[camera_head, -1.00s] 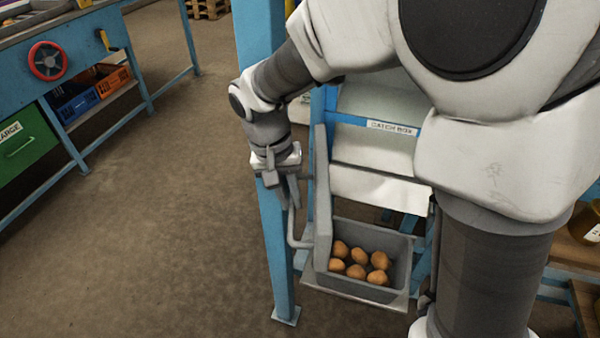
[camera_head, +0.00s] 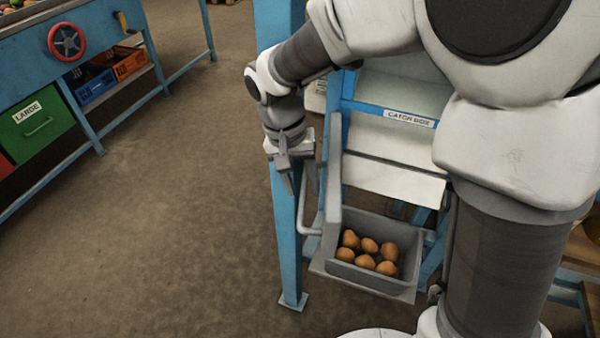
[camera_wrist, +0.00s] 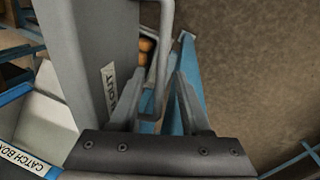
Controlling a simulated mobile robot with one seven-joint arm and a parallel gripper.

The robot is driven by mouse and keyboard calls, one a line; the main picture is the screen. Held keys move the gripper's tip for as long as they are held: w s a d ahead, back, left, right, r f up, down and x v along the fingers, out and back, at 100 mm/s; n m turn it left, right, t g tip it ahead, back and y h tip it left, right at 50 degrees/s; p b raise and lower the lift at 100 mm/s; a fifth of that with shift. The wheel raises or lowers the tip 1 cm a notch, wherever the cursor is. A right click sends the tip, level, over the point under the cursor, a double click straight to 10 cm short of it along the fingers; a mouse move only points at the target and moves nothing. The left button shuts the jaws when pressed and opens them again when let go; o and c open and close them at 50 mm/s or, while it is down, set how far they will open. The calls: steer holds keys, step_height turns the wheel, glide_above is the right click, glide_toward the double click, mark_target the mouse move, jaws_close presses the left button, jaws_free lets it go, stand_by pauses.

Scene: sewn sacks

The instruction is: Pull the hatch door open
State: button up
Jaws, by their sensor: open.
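The hatch door (camera_head: 332,190) is a grey panel standing out edge-on from the blue frame, on the left of a grey bin (camera_head: 377,284) holding several brown round items. Its grey bar handle (camera_head: 309,205) is on the left face. In the wrist view the door (camera_wrist: 88,45) carries a partly hidden label ending in "OUT", and the handle (camera_wrist: 164,50) runs down into the gap between my fingers. My gripper (camera_head: 290,181) is open beside the upper part of the handle; its fingers also show in the wrist view (camera_wrist: 158,85). I cannot tell whether they touch the handle.
A blue post (camera_head: 286,235) stands just behind my gripper. A white chute labelled "CATCH BOX" (camera_head: 408,119) is above the bin. A blue bench (camera_head: 40,60) with a red wheel and a green "LARGE" bin (camera_head: 37,122) is at left. The floor between is clear.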

steer(key=a+r+p, duration=0.3)
steer(key=r+p, duration=0.1)
steer(key=r, duration=1.3)
steer(key=shift+a+p, duration=0.15)
steer(key=shift+p, duration=0.25)
steer(key=s+d+r+t+p, duration=0.2)
steer(key=s+d+r+p, duration=0.1)
steer(key=d, duration=0.3)
steer(key=s+d+r+t+y+p, duration=0.1)
steer(key=s+d+r+t+p, duration=0.1)
steer(key=s+d+r+p, duration=0.2)
steer(key=s+d+r+t+y+p, duration=0.1)
steer(key=s+d+r+p, duration=0.3)
steer(key=d, duration=0.5)
steer(key=shift+s+d+r+n+t, duration=0.3)
steer(key=shift+s+t, duration=0.1)
steer(key=shift+s, duration=0.5)
